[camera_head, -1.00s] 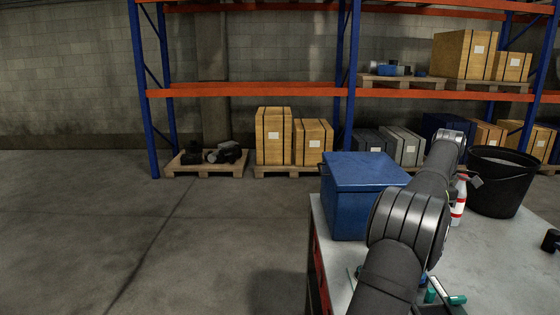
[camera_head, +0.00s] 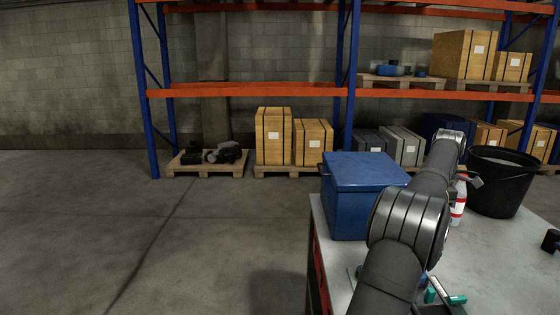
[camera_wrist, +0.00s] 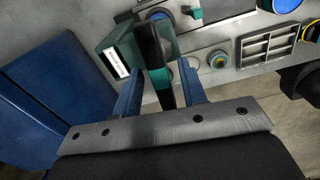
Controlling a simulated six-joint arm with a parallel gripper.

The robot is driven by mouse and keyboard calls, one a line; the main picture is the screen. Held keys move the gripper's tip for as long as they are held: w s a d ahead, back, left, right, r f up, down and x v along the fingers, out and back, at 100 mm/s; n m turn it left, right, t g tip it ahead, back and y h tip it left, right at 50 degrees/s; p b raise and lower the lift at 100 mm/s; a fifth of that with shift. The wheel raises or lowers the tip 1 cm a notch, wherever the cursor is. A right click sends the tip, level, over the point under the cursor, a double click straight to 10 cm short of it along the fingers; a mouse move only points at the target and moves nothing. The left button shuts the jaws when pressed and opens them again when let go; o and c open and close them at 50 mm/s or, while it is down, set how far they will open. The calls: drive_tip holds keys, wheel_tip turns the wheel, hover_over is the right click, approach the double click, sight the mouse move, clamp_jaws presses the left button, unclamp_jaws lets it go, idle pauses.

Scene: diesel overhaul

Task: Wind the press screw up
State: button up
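In the wrist view, my gripper (camera_wrist: 160,75) has two blue fingers set well apart. A dark bar with a green side (camera_wrist: 165,95) lies between them, and a little grey shows on each side of it, so the fingers look open around it. A green block with a white label (camera_wrist: 117,64) is just left of the bar. I cannot make out the press screw itself. In the head view my arm hides most of this spot; only small teal parts (camera_head: 456,300) show beside it on the bench.
A blue box (camera_head: 357,205) stands on the grey bench (camera_head: 500,255) left of my arm. A spray bottle (camera_head: 459,200) and a black bucket (camera_head: 496,185) stand beyond it. In the wrist view, a grey slotted tray (camera_wrist: 268,46) lies at the right.

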drive_tip(key=shift+r, duration=0.15)
drive_tip(key=shift+r, duration=2.6)
drive_tip(key=shift+r, duration=0.15)
idle(4.1)
drive_tip(key=shift+r, duration=0.8)
